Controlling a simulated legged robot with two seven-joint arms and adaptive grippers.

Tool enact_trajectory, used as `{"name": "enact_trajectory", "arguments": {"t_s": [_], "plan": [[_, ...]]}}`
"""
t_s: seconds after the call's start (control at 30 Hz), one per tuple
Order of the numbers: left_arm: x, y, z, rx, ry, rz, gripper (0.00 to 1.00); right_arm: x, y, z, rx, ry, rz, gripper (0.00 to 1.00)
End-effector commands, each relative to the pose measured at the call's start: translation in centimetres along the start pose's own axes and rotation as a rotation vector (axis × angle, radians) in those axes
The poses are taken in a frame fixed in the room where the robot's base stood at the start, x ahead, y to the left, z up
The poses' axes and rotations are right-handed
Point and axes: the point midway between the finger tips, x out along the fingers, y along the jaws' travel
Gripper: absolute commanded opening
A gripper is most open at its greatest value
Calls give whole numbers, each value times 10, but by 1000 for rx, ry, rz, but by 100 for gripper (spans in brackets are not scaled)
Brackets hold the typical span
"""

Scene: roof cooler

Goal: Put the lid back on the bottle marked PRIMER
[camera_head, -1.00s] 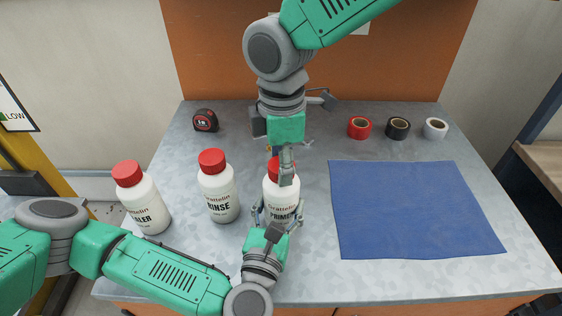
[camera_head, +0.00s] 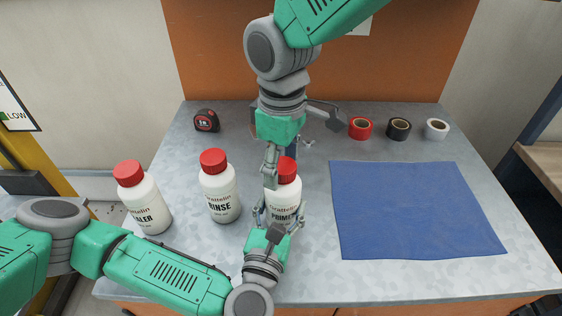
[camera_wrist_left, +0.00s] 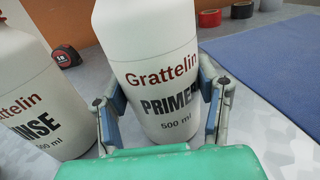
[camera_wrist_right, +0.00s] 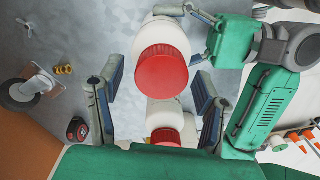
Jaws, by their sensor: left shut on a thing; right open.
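The PRIMER bottle (camera_head: 284,196) is white and stands upright on the bench; its label shows in the left wrist view (camera_wrist_left: 155,95). A red lid (camera_head: 288,171) sits on its top with no visible gap; whether it is fully tight I cannot tell. My left gripper (camera_head: 280,212) is shut around the bottle's body from the front, with a finger on each side in the left wrist view. My right gripper (camera_head: 281,166) is open at the lid. In the right wrist view the lid (camera_wrist_right: 161,72) lies between its spread fingers, apart from both.
The RINSE bottle (camera_head: 219,193) stands close on the left, another red-lidded bottle (camera_head: 145,202) farther left. A tape measure (camera_head: 206,120) and several tape rolls (camera_head: 398,129) lie at the back. The blue mat (camera_head: 415,210) on the right is empty. Small yellow pieces (camera_wrist_right: 63,69) lie behind.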

Motion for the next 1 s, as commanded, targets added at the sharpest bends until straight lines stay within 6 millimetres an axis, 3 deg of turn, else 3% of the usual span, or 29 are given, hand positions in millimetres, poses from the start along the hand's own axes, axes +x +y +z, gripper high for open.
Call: {"name": "enact_trajectory", "arguments": {"t_s": [0.17, 0.43, 0.77, 1.0], "plan": [[0, 1, 0, 0, -1, 2, 0, -9, 0, 0, 0, 1, 1, 60], [0, 1, 0, 0, -1, 3, 0, -43, 0, 0, 0, 0, 1, 60], [1, 1, 0, 0, -1, 3, 0, -46, 0, 0, -12, -2, -3, 57], [1, 1, 0, 0, -1, 3, 0, -71, -1, 0, -336, 1, -11, 57]]}}
